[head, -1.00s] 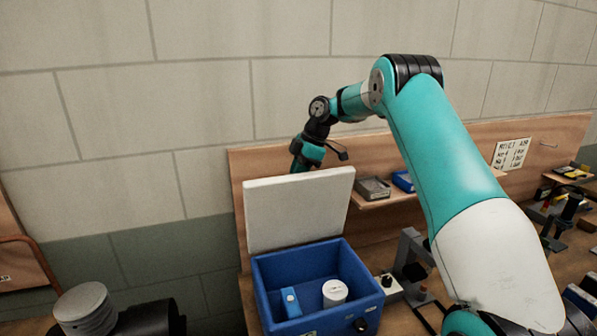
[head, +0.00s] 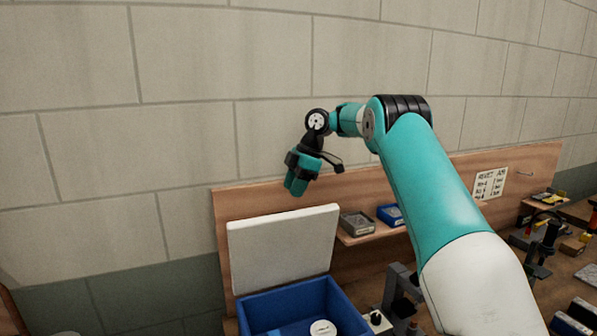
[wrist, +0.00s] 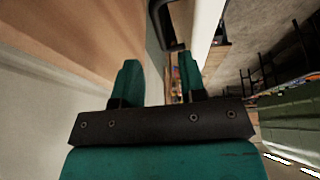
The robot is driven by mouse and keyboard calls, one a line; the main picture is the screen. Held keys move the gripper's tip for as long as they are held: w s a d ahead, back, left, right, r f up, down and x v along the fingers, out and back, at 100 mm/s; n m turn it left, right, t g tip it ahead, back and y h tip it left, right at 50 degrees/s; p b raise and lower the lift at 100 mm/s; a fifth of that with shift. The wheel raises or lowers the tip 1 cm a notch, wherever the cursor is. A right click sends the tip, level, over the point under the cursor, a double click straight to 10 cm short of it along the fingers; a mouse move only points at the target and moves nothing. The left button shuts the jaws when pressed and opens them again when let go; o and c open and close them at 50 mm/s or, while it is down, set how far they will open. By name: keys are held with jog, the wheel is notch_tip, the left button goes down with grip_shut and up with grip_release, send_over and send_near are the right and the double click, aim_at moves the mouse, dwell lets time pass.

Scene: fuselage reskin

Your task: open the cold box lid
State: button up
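The cold box (head: 262,308) is blue and stands at the bottom of the head view, partly cut off by the frame edge. Its white lid (head: 282,250) stands raised, nearly upright, at the back of the box, so the box is open. A white round item (head: 323,328) and a blue item show inside. My gripper (head: 295,188) is above the lid's top edge in the head view, pointing down and apart from it. In the wrist view the two teal fingers (wrist: 160,82) are spread with nothing gripped between them.
A wooden back panel (head: 460,170) runs behind the bench, with a shelf holding a grey tray (head: 357,223) and a blue tray (head: 391,215). Grey fixtures (head: 400,290) stand right of the box. Bare block wall (head: 180,130) lies behind and left.

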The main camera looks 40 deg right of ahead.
aim_at(282, 240)
jog(key=p+v, duration=0.2)
jog(key=v, duration=0.2)
